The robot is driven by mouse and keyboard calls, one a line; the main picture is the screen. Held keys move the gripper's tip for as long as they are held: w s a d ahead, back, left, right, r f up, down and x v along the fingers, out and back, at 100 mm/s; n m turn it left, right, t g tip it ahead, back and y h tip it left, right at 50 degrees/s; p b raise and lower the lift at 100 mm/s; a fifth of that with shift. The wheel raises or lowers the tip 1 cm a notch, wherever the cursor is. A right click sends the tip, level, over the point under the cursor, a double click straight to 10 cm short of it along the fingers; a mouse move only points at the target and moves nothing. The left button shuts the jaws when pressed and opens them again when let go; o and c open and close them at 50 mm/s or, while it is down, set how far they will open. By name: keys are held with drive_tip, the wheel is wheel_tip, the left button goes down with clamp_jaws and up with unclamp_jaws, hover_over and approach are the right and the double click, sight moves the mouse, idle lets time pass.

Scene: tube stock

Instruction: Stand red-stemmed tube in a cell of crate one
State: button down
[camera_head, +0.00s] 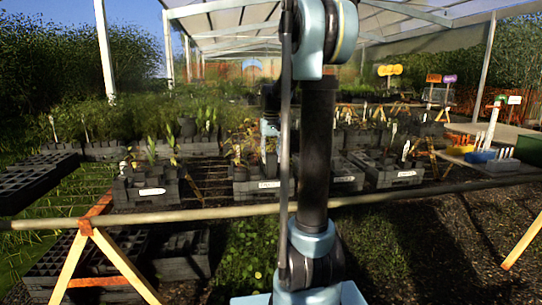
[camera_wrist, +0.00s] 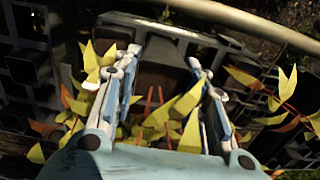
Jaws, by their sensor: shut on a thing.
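The red-stemmed tube (camera_wrist: 151,103), with thin red stems and yellow-green leaves, is between the fingers of my gripper (camera_wrist: 162,62) in the wrist view. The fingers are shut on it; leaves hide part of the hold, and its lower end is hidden. In the head view my gripper (camera_head: 269,130) is above the middle dark crate, partly behind my arm. That crate (camera_head: 245,191) has a white label on its front; I cannot read whether it is crate one. A dark crate rim (camera_wrist: 205,37) with a white label lies under the gripper in the wrist view.
Other yellow-leaved plants (camera_wrist: 275,97) stand close on the right of the fingers, some with orange stems. More dark crates stand at the left (camera_head: 125,192) and right (camera_head: 395,179). A long pale rail (camera_head: 180,215) runs along the bench front.

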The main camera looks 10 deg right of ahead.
sight(271, 170)
drive_tip(key=shift+f, duration=3.35)
drive_tip(key=shift+f, duration=0.25)
drive_tip(key=c, duration=0.9)
unclamp_jaws()
wheel_tip(271, 170, up, 12)
drive_tip(key=shift+f, duration=0.1)
